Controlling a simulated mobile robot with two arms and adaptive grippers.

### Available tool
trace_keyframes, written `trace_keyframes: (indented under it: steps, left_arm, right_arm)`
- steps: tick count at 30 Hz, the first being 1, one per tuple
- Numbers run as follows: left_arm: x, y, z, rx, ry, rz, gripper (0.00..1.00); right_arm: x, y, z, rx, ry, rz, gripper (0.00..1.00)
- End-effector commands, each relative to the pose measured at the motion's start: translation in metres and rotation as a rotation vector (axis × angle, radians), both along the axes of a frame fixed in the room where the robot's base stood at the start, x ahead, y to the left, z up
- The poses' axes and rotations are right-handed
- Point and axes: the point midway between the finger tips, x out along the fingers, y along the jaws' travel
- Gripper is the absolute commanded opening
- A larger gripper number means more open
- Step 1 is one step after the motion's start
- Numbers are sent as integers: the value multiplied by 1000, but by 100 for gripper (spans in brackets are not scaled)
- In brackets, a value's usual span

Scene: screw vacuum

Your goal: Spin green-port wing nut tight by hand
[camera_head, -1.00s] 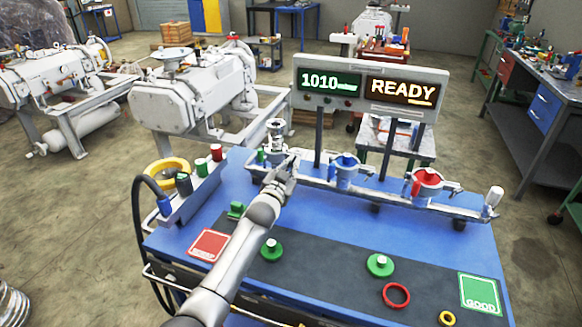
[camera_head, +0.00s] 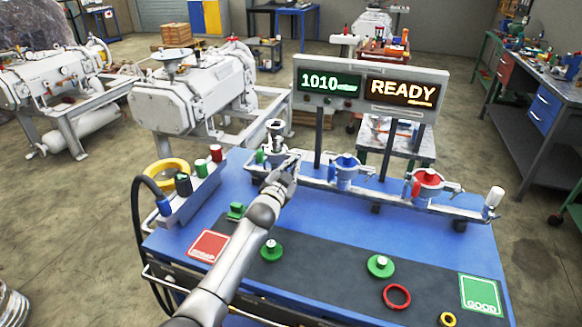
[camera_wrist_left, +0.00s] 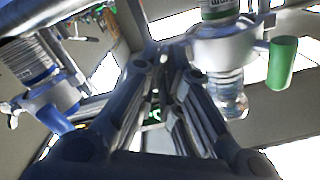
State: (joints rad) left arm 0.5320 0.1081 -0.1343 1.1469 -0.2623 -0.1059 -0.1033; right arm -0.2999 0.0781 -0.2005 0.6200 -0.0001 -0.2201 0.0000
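The green port (camera_head: 275,131) is a metal fitting at the left end of the rail, with a green handle (camera_head: 260,157) beside it. In the left wrist view, its clamp (camera_wrist_left: 225,45) and green handle (camera_wrist_left: 282,62) are at the upper right. My left gripper (camera_head: 287,165) is at the clamp, just below and right of the fitting. In the left wrist view its fingers (camera_wrist_left: 162,60) run close together, left of the fitting. My right gripper is not in view.
The blue port (camera_head: 346,181) and red port (camera_head: 425,193) stand to the right on the same rail. The gauge panel (camera_head: 370,92) behind reads 1010 and READY. Green caps (camera_head: 380,266) and a red ring (camera_head: 396,296) lie on the dark mat in front.

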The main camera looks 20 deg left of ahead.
Motion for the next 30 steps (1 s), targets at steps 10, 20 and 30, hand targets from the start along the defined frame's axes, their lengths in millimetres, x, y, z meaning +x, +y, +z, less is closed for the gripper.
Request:
trace_keyframes:
  steps: [10, 20, 30]
  left_arm:
    - [0, 0, 0, -1, -1, 0, 27]
    - [-15, 1, -1, 0, 0, 0, 27]
    - [-69, 2, -1, -1, 0, -1, 27]
  right_arm:
    - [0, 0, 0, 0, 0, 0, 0]
    - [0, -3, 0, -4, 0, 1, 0]
    - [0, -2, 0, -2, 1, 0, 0]
